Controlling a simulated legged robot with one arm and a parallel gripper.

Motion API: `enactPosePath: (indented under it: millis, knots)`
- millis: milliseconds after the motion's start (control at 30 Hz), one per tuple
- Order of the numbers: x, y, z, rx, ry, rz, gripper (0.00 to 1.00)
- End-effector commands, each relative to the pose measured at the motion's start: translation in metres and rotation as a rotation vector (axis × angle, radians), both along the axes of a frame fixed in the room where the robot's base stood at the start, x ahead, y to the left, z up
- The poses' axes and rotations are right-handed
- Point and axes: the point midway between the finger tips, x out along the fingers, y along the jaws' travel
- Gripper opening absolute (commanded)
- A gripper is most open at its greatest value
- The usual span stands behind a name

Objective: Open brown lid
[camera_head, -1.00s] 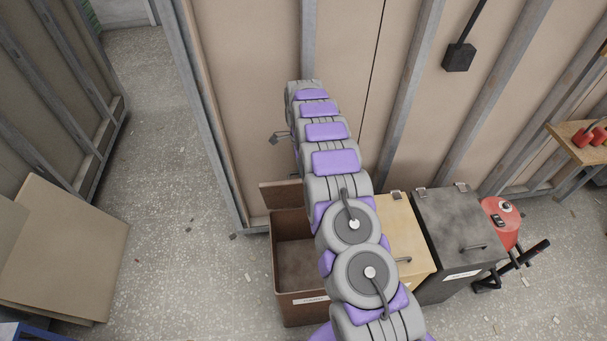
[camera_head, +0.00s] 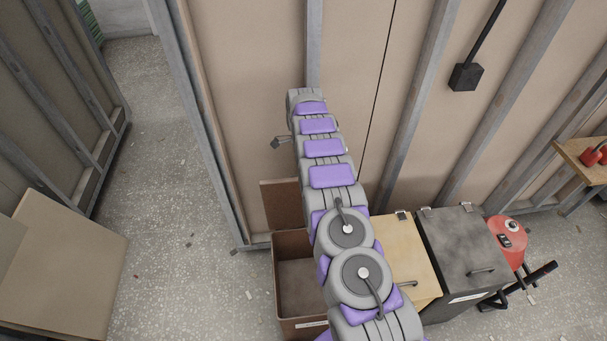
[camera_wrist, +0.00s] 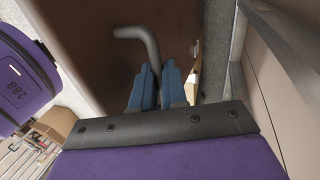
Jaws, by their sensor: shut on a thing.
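The brown lid (camera_head: 281,204) stands raised, close to upright, at the back of the brown bin (camera_head: 301,325), whose inside shows open at the front left of my arm. In the wrist view the brown lid (camera_wrist: 85,35) fills the upper left, with a grey bent handle (camera_wrist: 135,35) on it. My gripper (camera_wrist: 158,70) has blue fingers closed around the lower end of that handle. In the head view my arm hides the right part of the lid and bin, and the gripper's hold cannot be seen there.
A tan bin (camera_head: 408,262) and a dark grey bin (camera_head: 462,248), both with shut lids, stand right of the brown bin. A red machine (camera_head: 508,240) is beyond them. The panelled wall (camera_head: 250,110) is close behind.

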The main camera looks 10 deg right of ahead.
Motion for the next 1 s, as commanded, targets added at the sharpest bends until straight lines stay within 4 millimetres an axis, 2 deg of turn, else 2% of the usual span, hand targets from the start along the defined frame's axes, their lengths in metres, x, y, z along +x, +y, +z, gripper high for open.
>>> enactPosePath:
  millis: [33, 67, 300, 667, 1000]
  knots:
    - [-0.008, -0.004, -0.018, -0.007, 0.031, -0.003, 0.0]
    - [-0.008, -0.004, -0.018, -0.007, 0.031, -0.003, 0.16]
    - [-0.011, -0.002, -0.008, -0.005, 0.018, -0.003, 0.38]
    - [-0.012, 0.0, 0.001, -0.003, 0.004, -0.001, 0.38]
    - [-0.009, 0.0, 0.001, -0.003, 0.002, -0.001, 0.38]
